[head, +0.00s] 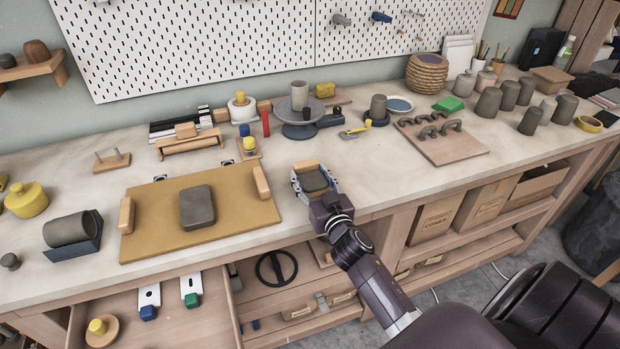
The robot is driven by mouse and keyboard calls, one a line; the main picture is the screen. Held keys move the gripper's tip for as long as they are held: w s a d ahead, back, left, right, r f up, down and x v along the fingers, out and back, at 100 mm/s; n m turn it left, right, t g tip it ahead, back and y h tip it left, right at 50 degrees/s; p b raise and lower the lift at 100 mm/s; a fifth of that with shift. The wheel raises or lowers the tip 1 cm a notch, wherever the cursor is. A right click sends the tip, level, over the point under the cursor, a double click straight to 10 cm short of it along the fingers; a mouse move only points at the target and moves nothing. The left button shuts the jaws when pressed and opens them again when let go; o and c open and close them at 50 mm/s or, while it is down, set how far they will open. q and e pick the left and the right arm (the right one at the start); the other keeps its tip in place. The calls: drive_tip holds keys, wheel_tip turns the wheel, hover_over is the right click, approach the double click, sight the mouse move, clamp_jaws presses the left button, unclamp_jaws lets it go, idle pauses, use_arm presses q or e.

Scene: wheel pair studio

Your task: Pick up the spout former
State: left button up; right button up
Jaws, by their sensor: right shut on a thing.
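My right gripper (316,182) is over the bench's front part, just right of the tan board. It is shut on a small piece with a pale wooden end (305,165), and the fingers and hand hide most of this piece. It could be the spout former, but I cannot tell for sure from its shape. I cannot tell whether it touches the bench top. My left gripper is not in view.
A tan board (230,208) with a grey clay slab (198,207) lies to the left. Behind stand a turntable (300,130) with a grey cylinder and a yellow-handled tool (355,131). A board with clay handles (455,150) is right. An open drawer (150,320) juts out below.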

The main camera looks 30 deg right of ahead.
wheel_tip(320, 180, up, 20)
drive_tip(key=p, duration=0.1)
drive_tip(key=s+a+f+n+y, duration=0.1)
drive_tip(key=s+a+f+y, duration=0.1)
drive_tip(key=s+a, duration=0.6)
drive_tip(key=s+a+f+n+y, duration=0.1)
drive_tip(key=s+a+f, duration=0.3)
drive_tip(key=s+a, duration=0.4)
drive_tip(key=a+y, duration=0.1)
drive_tip(key=a, duration=0.2)
drive_tip(key=shift+s+f+n+t, duration=0.15)
drive_tip(key=shift+f+n+t, duration=0.15)
drive_tip(key=shift+n+t, duration=0.1)
drive_tip(key=shift+d, duration=0.1)
wheel_tip(320, 180, up, 6)
drive_tip(key=m+h, duration=0.3)
drive_tip(key=h, duration=0.1)
hover_over(311, 175)
drive_tip(key=shift+r+g, duration=0.1)
drive_tip(key=shift+g, duration=0.3)
